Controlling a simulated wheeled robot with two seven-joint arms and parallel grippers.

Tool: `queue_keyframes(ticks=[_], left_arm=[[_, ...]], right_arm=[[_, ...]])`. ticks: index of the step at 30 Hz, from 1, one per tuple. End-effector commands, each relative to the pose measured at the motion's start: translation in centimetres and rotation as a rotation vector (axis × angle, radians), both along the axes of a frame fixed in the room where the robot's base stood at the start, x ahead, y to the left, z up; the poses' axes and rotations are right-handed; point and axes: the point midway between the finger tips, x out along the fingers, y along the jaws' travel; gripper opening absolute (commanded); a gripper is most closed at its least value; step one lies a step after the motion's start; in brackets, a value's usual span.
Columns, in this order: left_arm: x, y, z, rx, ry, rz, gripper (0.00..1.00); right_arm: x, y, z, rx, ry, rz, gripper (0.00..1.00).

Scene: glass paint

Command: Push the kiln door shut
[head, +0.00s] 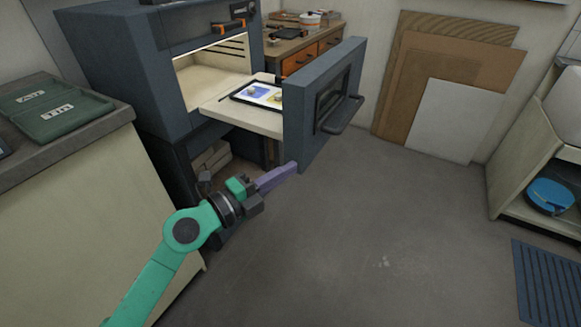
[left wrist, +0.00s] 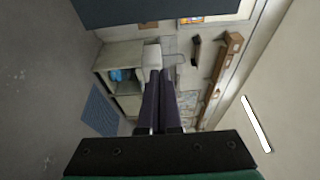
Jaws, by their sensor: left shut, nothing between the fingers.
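The kiln (head: 145,80) stands at the upper left in the head view, its lit chamber open. Its blue-grey door (head: 304,115), with a window and a dark bar handle (head: 345,116), stands upright well out from the opening. A pale shelf (head: 230,112) reaches from the chamber to the door and bears a dark-framed painted glass panel (head: 262,95). My left gripper (head: 293,167) is shut and empty, its purple fingers by the door's lower left edge; I cannot tell whether they touch. The shut fingers also show in the left wrist view (left wrist: 160,74). My right gripper is out of view.
A counter (head: 85,190) with green trays (head: 58,112) is at the left. A wooden drawer cabinet (head: 330,42) stands behind the door. Boards (head: 455,120) lean on the back wall. An open shelf unit (head: 510,185) is at the right. The floor before the door is clear.

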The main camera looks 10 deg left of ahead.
Motion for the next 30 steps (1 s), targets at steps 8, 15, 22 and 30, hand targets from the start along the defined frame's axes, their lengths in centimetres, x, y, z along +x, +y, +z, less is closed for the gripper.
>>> queue_keyframes(ticks=[8,15,22,30], left_arm=[[3.7,-2.7,0.6,-0.007,-0.002,0.002,0.00],[7.9,-6.0,0.4,-0.008,-0.002,0.002,0.00],[9.0,-2.6,0.0,-0.004,0.001,0.004,0.00],[9.1,-2.0,0.2,-0.004,0.001,0.003,0.00]], right_arm=[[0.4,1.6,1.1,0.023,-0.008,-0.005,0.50],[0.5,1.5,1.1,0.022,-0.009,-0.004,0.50],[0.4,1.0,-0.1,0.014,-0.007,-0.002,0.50],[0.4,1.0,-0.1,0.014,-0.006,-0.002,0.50]])
